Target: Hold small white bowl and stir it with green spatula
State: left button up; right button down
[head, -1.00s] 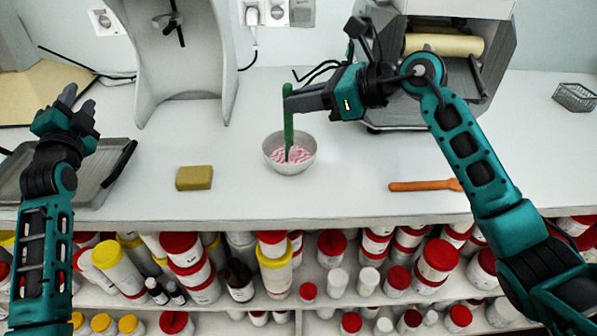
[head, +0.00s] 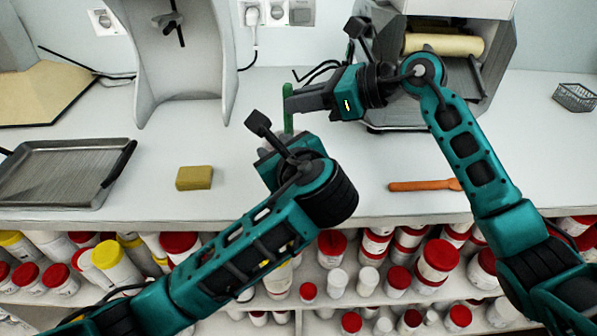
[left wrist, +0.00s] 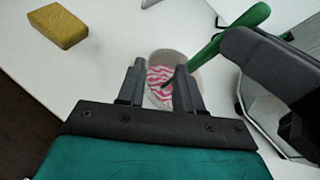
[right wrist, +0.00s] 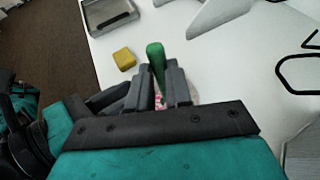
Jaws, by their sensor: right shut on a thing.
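The small white bowl shows in the left wrist view (left wrist: 181,63), with pink and white striped contents. In the head view my left arm hides most of it. The green spatula (head: 288,108) stands in the bowl, and its handle also shows in the left wrist view (left wrist: 225,42) and the right wrist view (right wrist: 156,60). My right gripper (head: 290,103) is shut on the spatula's handle above the bowl. My left gripper (left wrist: 158,80) is open, its two fingers apart at the bowl's near side. I cannot tell whether they touch the rim.
A yellow sponge (head: 194,178) lies left of the bowl, and a metal tray (head: 60,172) lies farther left. An orange-handled tool (head: 424,185) lies at the right. A grey machine (head: 490,60) stands behind my right arm. Shelves of jars are below the counter.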

aim_at(265, 144)
pick_arm(q)
jog(key=shift+y, duration=0.8)
jog(key=v, duration=0.2)
jog(key=f+v, duration=0.1)
jog(key=v, duration=0.4)
jog(key=shift+s+d+f, duration=0.15)
jog(key=shift+s+d, duration=0.05)
jog(key=shift+s, duration=0.3)
jog(key=x, duration=1.1)
jog(key=shift+w+a+f, duration=0.2)
jog(key=shift+a+f, duration=0.05)
jog(key=shift+f, duration=0.1)
grip_shut()
